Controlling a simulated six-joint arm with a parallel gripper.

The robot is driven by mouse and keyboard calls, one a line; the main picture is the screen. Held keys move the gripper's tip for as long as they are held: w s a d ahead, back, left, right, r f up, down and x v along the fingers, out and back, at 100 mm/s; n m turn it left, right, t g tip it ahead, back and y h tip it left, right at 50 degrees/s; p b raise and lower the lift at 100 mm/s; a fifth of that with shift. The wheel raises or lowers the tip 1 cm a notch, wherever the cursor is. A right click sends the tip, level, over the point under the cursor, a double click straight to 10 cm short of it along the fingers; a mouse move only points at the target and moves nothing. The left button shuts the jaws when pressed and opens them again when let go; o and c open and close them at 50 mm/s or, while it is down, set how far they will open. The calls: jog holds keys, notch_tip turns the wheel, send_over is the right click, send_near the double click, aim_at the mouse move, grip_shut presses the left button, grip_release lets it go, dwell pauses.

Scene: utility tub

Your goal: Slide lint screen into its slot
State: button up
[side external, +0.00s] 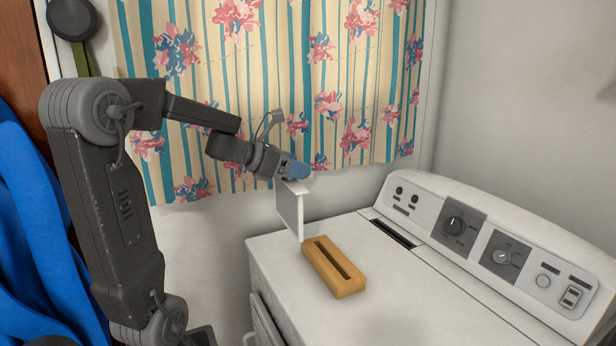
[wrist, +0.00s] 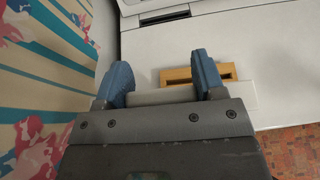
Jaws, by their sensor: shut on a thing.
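The lint screen (side external: 289,210) is a thin white-framed panel with a grey face, hanging nearly upright below my gripper (side external: 296,172). My gripper's blue fingers are shut on its top edge. In the wrist view, my gripper (wrist: 162,85) has the screen's pale top bar (wrist: 160,96) between its fingers. The slot (side external: 392,233) is a dark narrow opening in the dryer's top, near the control panel. The screen is left of the slot and apart from it, at the dryer's left edge. The screen's lower end is beside the wooden block; I cannot tell whether they touch.
A wooden block (side external: 348,287) with a long groove sits on the white dryer top (side external: 420,306), between the screen and the front area. The raised control panel (side external: 478,232) runs along the back. A flowered curtain (side external: 340,90) hangs behind my arm. The dryer top right of the block is clear.

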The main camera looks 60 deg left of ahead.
jog(key=w+d+f, duration=0.1)
jog(key=w+d, duration=0.5)
jog(key=d, duration=0.3)
jog(key=w+d+f, duration=0.1)
jog(key=w+d, duration=0.5)
jog(key=d, duration=0.3)
jog(key=w+a+r, duration=0.2)
jog(key=w+a, duration=0.3)
jog(key=w, duration=0.7)
jog(key=w+a+f, duration=0.2)
jog(key=w+a, duration=0.3)
jog(key=a, duration=0.1)
jog(key=w+a+f, duration=0.3)
jog(key=w+a, duration=0.2)
jog(key=a, duration=0.2)
jog(key=shift+d+f, duration=0.15)
jog(key=shift+f, duration=1.2)
jog(key=shift+d+f, duration=0.15)
jog(key=shift+f, duration=1.15)
jog(key=shift+f, duration=3.85)
